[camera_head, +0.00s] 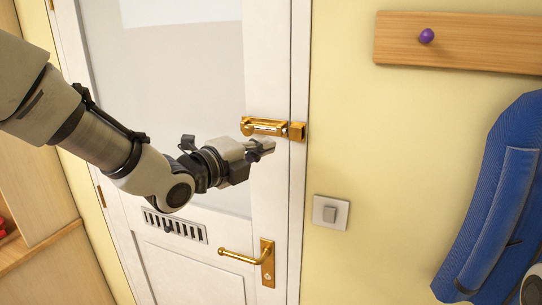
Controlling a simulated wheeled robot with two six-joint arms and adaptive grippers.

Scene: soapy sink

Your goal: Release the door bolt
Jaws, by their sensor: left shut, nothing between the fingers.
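The brass door bolt (262,126) is mounted across the upper right part of the white door (262,195). Its brass catch (297,131) sits just to its right on the door frame. The door looks closed. My left gripper (268,147) is shut and empty, with its fingertips just below the bolt, near its right end. I cannot tell whether they touch the bolt. The small size of the bolt keeps me from telling how far its rod reaches into the catch. My right gripper does not show.
A brass door handle (246,257) is lower on the door, with a slotted vent (175,226) to its left. A light switch (331,212) is on the yellow wall. A wooden rail (470,41) with a purple knob and a blue garment (497,205) are at the right.

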